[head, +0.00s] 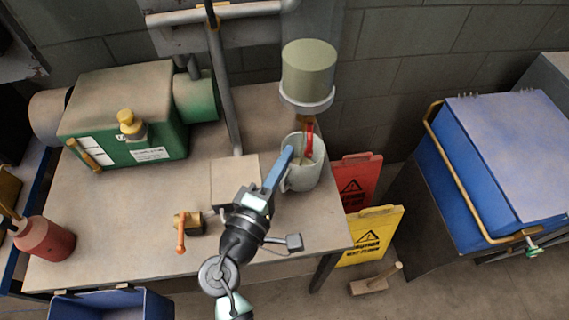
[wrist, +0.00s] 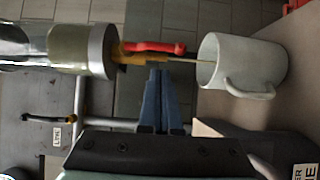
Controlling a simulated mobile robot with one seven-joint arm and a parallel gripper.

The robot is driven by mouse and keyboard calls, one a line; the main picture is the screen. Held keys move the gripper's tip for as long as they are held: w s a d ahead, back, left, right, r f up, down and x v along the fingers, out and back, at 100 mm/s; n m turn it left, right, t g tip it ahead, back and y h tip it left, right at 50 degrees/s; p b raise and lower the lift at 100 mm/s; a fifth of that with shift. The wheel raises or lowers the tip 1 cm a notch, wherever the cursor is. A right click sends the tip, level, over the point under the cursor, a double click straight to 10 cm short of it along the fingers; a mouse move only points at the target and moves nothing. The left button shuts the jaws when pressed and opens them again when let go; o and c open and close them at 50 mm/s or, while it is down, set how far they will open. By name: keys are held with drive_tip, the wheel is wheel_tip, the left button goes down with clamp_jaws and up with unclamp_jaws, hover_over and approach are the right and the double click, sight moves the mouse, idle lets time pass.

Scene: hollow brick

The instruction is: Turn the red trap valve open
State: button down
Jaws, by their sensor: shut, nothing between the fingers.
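The red valve lever (head: 309,135) hangs below the olive-green trap cylinder (head: 308,72), pointing down toward a pale mug (head: 301,180). In the wrist view the red lever (wrist: 155,47) lies along the brass valve body (wrist: 140,57), in line with the trap (wrist: 75,50). A thin tan line (wrist: 192,60) runs from the valve outlet to the mug (wrist: 255,65); it looks like a stream of liquid. My gripper (head: 288,151) is shut and empty, its blue fingertips (wrist: 158,73) close beside the brass body. I cannot tell whether they touch it.
The mug stands near the table's right edge, below the valve. An orange-handled valve (head: 182,230) lies on the table (head: 120,225) left of my arm. A green machine (head: 130,115) stands at the back left. Red (head: 357,178) and yellow (head: 372,235) signs stand right of the table.

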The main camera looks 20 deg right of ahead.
drive_tip(key=w+a+b+v, duration=0.1)
drive_tip(key=b+v, duration=0.1)
drive_tip(key=v, duration=0.9)
drive_tip(key=w+a+r+m+t+y+p, duration=0.1)
drive_tip(key=w+r+m+t+y, duration=0.35)
drive_tip(key=r, duration=0.75)
drive_tip(key=w+a+r+m+t+y+p, duration=0.1)
drive_tip(key=w+r+m+t+y, duration=0.1)
drive_tip(key=w+r, duration=0.8)
drive_tip(key=s+a+r+t+y, duration=0.1)
drive_tip(key=s+r+t+y, duration=0.1)
drive_tip(key=r, duration=0.8)
drive_tip(key=s+a+r+m+t+y+p, duration=0.1)
drive_tip(key=s+a+r+t+y, duration=0.1)
drive_tip(key=s+r, duration=0.5)
drive_tip(key=s+a+r+t+y, duration=0.2)
drive_tip(key=s+r+t+y, duration=0.1)
drive_tip(key=r, duration=1)
drive_tip(key=shift+s+r+t, duration=0.15)
drive_tip(key=shift+s+t, duration=0.75)
drive_tip(key=shift+t, duration=0.25)
